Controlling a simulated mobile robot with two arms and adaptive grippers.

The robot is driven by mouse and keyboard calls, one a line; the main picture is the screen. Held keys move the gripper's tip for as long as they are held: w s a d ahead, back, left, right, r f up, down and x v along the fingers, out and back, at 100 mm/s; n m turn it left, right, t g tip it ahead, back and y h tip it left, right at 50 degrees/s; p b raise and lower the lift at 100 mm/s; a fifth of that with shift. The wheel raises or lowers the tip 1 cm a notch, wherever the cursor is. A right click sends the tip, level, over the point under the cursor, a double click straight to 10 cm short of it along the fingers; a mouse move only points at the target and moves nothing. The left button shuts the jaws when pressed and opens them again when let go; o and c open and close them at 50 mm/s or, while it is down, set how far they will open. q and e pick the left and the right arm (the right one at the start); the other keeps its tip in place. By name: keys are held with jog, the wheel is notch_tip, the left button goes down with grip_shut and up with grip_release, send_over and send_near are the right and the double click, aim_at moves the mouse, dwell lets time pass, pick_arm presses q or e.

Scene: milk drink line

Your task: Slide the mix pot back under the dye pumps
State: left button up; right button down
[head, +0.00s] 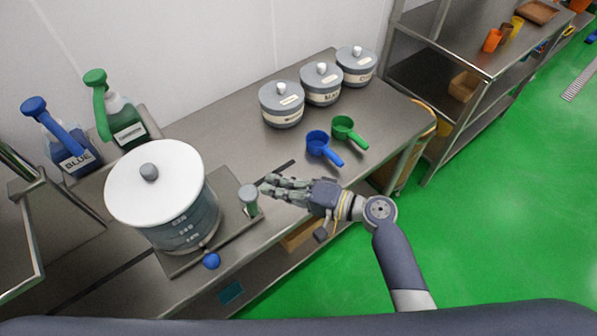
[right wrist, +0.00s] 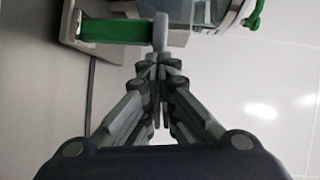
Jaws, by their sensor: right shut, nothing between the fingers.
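The mix pot (head: 184,222) is a large clear vessel with a white lid (head: 155,182) and a grey knob. It stands on a grey metal plate (head: 232,222) on the bench. A short green upright handle with a grey top (head: 249,199) stands at the plate's right edge; a green bar (right wrist: 112,28) with a grey end shows in the right wrist view. The blue dye pump (head: 66,145) and green dye pump (head: 124,122) stand behind the pot, against the wall. My right gripper (head: 266,188) is shut and empty, its fingertips close beside the handle; touching is unclear. My left gripper is out of view.
Three grey lidded jars (head: 282,104) stand at the back of the bench. A blue scoop (head: 322,147) and a green scoop (head: 347,131) lie in front of them. A blue ball-shaped knob (head: 211,260) is at the plate's front. Metal shelving (head: 440,75) stands to the right.

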aim_at(251, 198)
jog(key=s+a, duration=0.2)
jog(key=a, duration=0.1)
jog(key=shift+s+a, duration=0.6)
jog(key=shift+a, duration=0.4)
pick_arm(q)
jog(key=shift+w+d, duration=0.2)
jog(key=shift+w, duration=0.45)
pick_arm(e)
jog(key=shift+s, duration=0.1)
